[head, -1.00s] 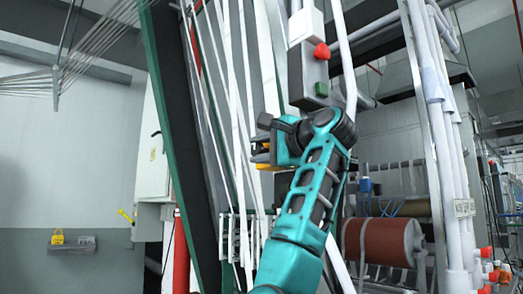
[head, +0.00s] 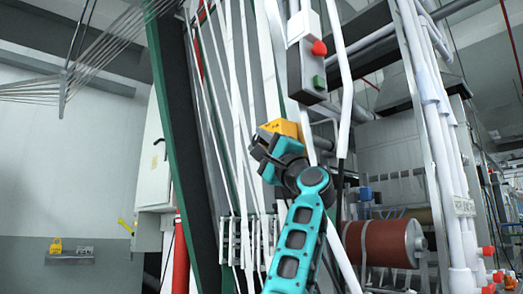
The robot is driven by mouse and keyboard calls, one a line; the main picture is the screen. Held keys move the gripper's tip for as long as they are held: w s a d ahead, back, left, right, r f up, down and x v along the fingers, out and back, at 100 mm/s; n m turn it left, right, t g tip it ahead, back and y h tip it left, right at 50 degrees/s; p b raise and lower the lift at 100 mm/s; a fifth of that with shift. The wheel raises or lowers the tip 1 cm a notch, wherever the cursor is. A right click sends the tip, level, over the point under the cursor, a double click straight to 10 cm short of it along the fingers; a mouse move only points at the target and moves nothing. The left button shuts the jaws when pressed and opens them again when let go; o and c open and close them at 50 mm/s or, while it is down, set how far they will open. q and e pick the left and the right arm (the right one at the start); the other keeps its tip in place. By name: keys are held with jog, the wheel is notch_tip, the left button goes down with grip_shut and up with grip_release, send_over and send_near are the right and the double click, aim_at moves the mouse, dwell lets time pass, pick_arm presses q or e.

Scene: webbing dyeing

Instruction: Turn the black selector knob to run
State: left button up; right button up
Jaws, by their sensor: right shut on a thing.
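My right gripper (head: 272,143) is in the middle of the head view, below the control box, in front of the white webbing strands. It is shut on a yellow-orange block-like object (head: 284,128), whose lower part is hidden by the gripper. The grey control box (head: 306,65) hangs above, apart from the gripper, with a red button (head: 319,48) and a green button (head: 319,82). I cannot make out a black selector knob on it. A small dark handle (head: 158,136) shows on the pale cabinet (head: 154,165) at the left. My left gripper is not in view.
White webbing strands (head: 236,110) run down behind my arm along a dark, green-edged frame (head: 180,130). A reddish-brown roller (head: 380,243) and white vertical pipes (head: 440,150) stand at the right. A yellow item (head: 56,246) hangs on the left wall.

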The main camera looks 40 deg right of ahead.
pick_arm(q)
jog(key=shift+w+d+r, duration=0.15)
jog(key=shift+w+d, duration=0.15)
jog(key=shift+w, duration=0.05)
pick_arm(e)
jog(key=shift+w+f+t+y, duration=0.15)
jog(key=shift+t+y, duration=0.15)
jog(key=shift+t, duration=0.2)
jog(key=o, duration=1)
pick_arm(q)
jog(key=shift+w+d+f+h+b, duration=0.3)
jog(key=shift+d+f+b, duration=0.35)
jog(key=shift+b, duration=1.25)
pick_arm(e)
jog(key=v, duration=1.3)
